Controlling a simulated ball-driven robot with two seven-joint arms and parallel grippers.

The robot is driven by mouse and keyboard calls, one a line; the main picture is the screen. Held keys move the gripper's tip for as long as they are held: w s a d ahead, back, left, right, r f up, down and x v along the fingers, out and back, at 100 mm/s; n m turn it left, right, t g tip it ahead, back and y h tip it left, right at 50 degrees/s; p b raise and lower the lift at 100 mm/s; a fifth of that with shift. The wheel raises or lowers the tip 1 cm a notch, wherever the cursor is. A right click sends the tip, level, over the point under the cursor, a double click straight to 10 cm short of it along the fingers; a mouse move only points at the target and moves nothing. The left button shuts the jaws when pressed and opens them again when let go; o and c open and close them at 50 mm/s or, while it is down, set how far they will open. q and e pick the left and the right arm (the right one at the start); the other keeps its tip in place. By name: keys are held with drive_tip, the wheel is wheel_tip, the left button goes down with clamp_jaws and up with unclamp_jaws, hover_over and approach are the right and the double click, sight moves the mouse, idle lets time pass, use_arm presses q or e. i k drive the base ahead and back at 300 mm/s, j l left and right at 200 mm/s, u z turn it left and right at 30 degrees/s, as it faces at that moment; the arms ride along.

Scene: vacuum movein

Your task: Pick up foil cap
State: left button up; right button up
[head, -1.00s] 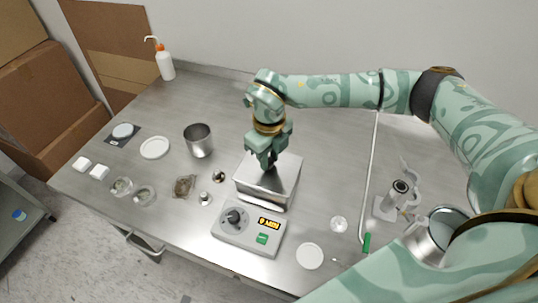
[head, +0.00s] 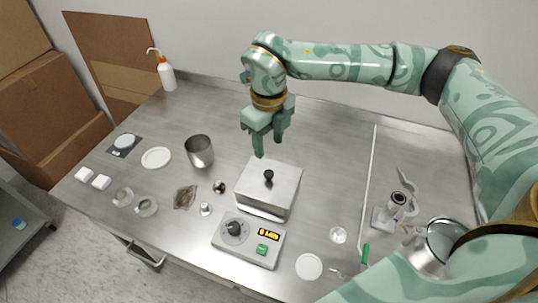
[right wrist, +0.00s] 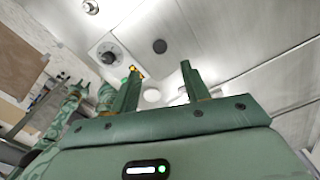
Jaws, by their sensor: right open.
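No thing in view is plainly a foil cap. Candidates in the head view are a small shiny dark-topped piece (head: 219,187), a small pale metallic piece (head: 205,209) and a crumpled brownish piece (head: 185,197), all left of the steel box; they are too small to name surely. My right gripper (head: 268,147) is open and empty, pointing down above the back of the steel box (head: 266,200) with its black knob (head: 269,175). In the right wrist view, nothing is between the fingers (right wrist: 158,80). My left gripper does not show.
A control unit (head: 248,240) with a dial stands before the box. A steel beaker (head: 199,152), white dish (head: 156,158) and glass dishes stand left; a wash bottle (head: 166,74) is at the back. A rod and clamp stand (head: 388,215) are right. The back middle of the table is clear.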

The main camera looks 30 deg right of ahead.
sight(337, 234)
drive_tip(key=k+j, duration=0.5)
drive_tip(key=k, duration=0.2)
drive_tip(key=k+j, duration=0.5)
drive_tip(key=k, duration=0.15)
